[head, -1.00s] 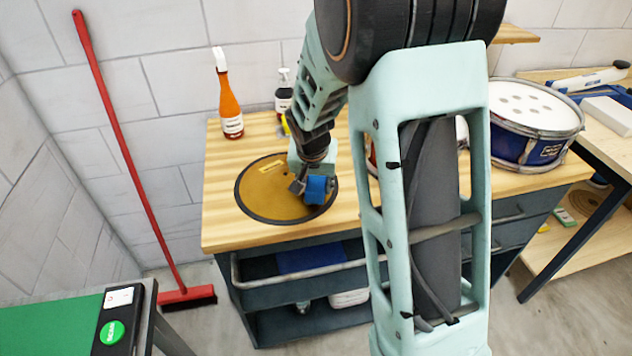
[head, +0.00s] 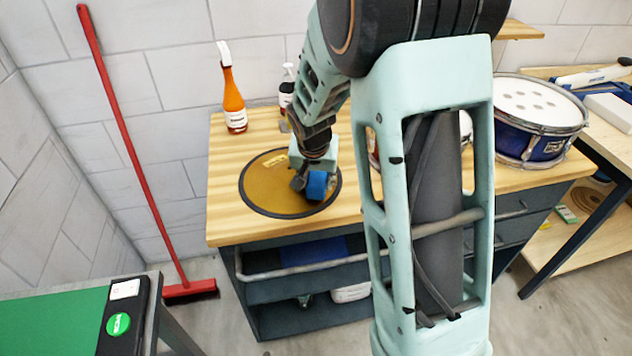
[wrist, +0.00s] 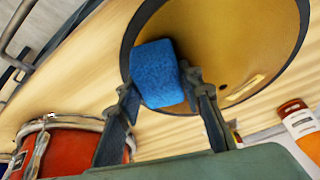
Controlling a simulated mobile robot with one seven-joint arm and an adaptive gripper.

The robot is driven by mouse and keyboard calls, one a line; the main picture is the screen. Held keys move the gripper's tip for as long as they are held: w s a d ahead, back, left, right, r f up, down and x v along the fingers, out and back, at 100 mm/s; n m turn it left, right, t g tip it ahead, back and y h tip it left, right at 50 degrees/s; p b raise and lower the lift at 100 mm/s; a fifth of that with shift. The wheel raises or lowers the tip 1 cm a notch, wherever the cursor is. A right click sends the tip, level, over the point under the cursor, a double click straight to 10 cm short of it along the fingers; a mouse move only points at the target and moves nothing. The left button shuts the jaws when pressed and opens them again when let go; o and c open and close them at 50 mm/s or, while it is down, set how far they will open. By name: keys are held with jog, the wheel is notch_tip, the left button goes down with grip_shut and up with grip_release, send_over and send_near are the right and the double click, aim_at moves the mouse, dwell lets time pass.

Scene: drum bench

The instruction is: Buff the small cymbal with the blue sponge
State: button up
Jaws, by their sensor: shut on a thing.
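The small cymbal (head: 258,196) is a gold disc with a dark rim, lying flat on the wooden bench top. It fills the upper part of the wrist view (wrist: 245,50). My gripper (head: 308,183) is over the right part of the cymbal, shut on the blue sponge (head: 317,187). In the wrist view the sponge (wrist: 157,72) sits between the two fingers, in front of the cymbal's face near its rim. I cannot tell whether the sponge touches the cymbal.
A blue snare drum (head: 533,120) is on the right of the bench (head: 225,215). A red drum (wrist: 72,148) shows in the wrist view. A red broom (head: 135,170) leans at the left.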

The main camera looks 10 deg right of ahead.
jog(key=shift+w+d+f, duration=0.1)
jog(key=shift+w+d, duration=0.05)
jog(key=shift+d, duration=0.2)
jog(key=shift+w+d+r+p, duration=0.1)
jog(key=shift+d+r+p, duration=0.05)
jog(key=shift+r+p, duration=0.15)
notch_tip(320, 180, up, 3)
jog(key=shift+p, duration=0.6)
jog(key=shift+r+p, duration=1.55)
jog(key=shift+r, duration=0.9)
jog(key=shift+a, duration=0.25)
